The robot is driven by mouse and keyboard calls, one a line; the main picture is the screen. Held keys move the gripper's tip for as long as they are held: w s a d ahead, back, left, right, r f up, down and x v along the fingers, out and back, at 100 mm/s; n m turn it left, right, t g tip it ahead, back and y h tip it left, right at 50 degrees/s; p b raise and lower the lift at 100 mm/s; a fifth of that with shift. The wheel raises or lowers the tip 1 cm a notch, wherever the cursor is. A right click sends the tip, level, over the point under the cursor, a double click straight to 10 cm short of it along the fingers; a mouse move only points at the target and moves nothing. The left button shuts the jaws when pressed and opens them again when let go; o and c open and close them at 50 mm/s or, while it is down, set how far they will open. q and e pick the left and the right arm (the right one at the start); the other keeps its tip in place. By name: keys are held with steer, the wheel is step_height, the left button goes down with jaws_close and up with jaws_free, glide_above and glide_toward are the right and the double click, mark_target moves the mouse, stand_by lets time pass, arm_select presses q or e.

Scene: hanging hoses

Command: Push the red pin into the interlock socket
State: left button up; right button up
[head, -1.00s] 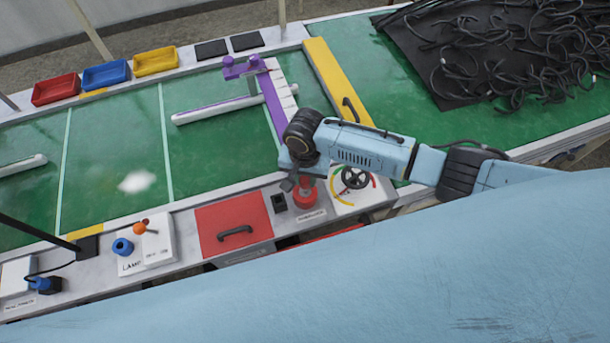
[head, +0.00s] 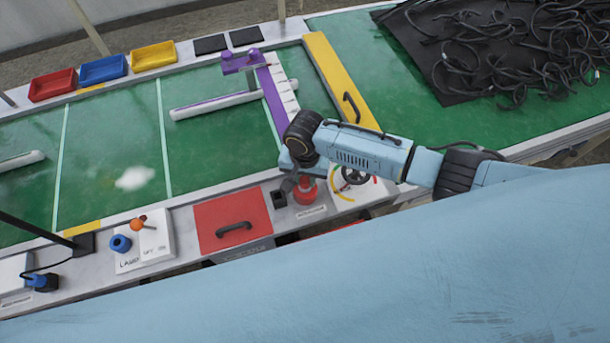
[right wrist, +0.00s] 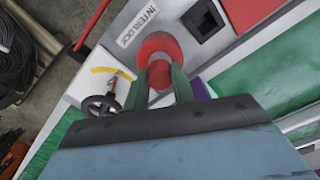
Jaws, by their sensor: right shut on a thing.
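The red pin (right wrist: 161,72) is between the two green fingers of my right gripper (right wrist: 162,84), which is shut on it. A wider round red part (right wrist: 160,44) shows just beyond the fingertips, beside the INTERLOCK label (right wrist: 137,27). In the head view my right gripper (head: 303,172) points down over this red part (head: 305,194) at the bench's front edge. The fingers and wrist hide much of the pin there. I cannot tell how deep the pin sits, and the socket's opening is not visible. My left gripper is not in view.
A black square block (head: 279,200) stands close left of the red part, then a red panel with a handle (head: 234,221). A dark handwheel (head: 355,175) on a dial plate is close on the right. The green bench surface behind is mostly open.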

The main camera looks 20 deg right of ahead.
mark_target(305, 180)
steer(key=shift+f+b, duration=0.35)
steer(key=shift+f, duration=0.3)
steer(key=o, duration=1)
steer(key=shift+o, duration=0.2)
steer(key=shift+r, duration=0.1)
step_height(305, 180, up, 13)
steer(key=p, duration=0.2)
steer(key=shift+r, duration=0.15)
